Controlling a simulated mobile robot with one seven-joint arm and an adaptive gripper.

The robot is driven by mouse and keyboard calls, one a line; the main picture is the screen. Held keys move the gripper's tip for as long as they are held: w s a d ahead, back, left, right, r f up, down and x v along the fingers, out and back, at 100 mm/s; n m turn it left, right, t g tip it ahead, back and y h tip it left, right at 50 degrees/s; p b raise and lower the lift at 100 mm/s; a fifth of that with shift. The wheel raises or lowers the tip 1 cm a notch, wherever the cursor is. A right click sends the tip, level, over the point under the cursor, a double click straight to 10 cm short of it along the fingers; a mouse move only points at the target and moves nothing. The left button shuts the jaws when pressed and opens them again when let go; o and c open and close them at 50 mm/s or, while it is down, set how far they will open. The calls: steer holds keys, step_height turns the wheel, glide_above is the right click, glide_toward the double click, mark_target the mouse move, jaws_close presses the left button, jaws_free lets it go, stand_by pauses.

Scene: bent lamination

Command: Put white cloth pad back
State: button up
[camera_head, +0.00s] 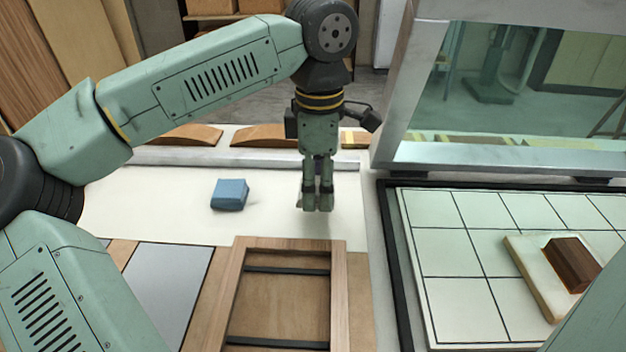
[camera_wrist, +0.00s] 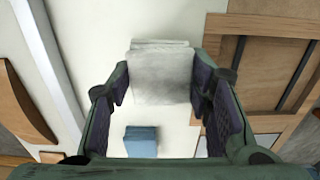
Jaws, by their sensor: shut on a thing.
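My gripper (camera_head: 317,203) points straight down over the pale work surface, behind the wooden frame. In the wrist view the white cloth pad (camera_wrist: 160,72), folded and slightly wrinkled, sits between the two fingertips, and my gripper is shut on it. In the head view the fingers hide nearly all of the pad. I cannot tell whether it touches the surface or hangs just above it. A blue folded cloth (camera_head: 230,195) lies on the pale surface to the left of my gripper; it also shows in the wrist view (camera_wrist: 141,142).
A wooden frame (camera_head: 233,290) with dark crossbars lies in front. A gridded white plate (camera_head: 440,262) at right bears a pale board (camera_head: 533,285) with a brown block (camera_head: 571,263). A raised glass panel (camera_head: 530,85) stands behind it. Curved wooden pieces (camera_head: 270,134) lie along the back.

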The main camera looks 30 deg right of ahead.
steer(key=shift+w+d+f+p, duration=0.1)
steer(key=shift+w+d+p, duration=0.15)
steer(key=shift+w, duration=0.5)
steer(key=shift+w+d+p, duration=0.1)
steer(key=shift+w+d, duration=0.15)
steer(key=shift+w, duration=0.45)
steer(key=shift+f+p, duration=0.45)
steer(key=shift+f, duration=1.4)
steer(key=shift+f, duration=0.2)
steer(key=o, duration=1)
steer(key=shift+r, duration=0.15)
step_height(320, 180, up, 12)
steer(key=b, duration=0.1)
